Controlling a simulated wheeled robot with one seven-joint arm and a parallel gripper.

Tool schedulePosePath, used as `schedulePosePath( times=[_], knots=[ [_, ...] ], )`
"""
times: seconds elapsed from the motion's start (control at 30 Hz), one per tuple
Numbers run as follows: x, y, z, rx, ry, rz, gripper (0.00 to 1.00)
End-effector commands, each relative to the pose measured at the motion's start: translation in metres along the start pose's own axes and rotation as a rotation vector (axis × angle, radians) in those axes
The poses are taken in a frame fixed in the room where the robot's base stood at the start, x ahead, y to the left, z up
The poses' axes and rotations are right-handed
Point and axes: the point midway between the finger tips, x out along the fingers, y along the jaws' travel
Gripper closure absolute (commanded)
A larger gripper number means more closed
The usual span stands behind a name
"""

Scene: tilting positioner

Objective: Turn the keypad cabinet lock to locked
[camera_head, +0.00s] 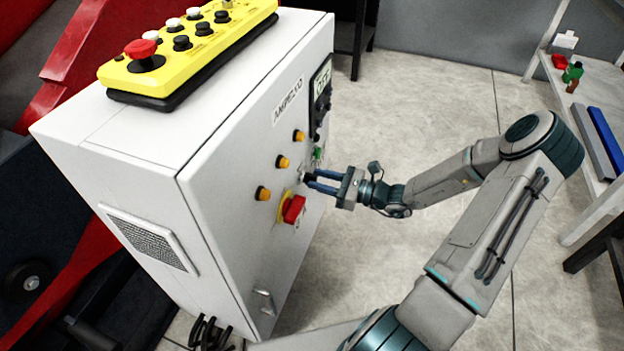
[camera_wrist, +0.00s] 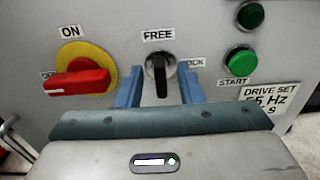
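The lock switch (camera_wrist: 160,68) is a black knob on a round silver base in the wrist view. Its bar stands about upright, in line with the FREE label (camera_wrist: 158,35) above it. The LOCK label (camera_wrist: 196,63) is to its right, its first letter hidden by my right finger. My gripper (camera_wrist: 161,78) is open, with one blue finger on each side of the knob and a gap on both sides. In the head view my gripper (camera_head: 312,183) reaches the front panel of the white cabinet (camera_head: 232,165); the fingertips partly hide the knob there.
A red rotary switch on a yellow disc (camera_wrist: 80,80) is close left of my fingers. A green START button (camera_wrist: 241,62) is close right. Several orange buttons (camera_head: 283,162) line the panel. A yellow control box (camera_head: 190,50) lies on the cabinet top.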

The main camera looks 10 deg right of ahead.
Motion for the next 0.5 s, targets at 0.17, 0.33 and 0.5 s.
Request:
schedulePosePath(
  times=[0.17,0.33,0.5],
  knots=[
    [0.021,0.0,-0.001,0.0,-0.001,0.001,0.66],
    [0.027,0.0,0.0,0.0,0.0,-0.001,0.66],
    [0.027,0.0,0.0,-0.001,0.0,-0.001,0.66]
  ],
)
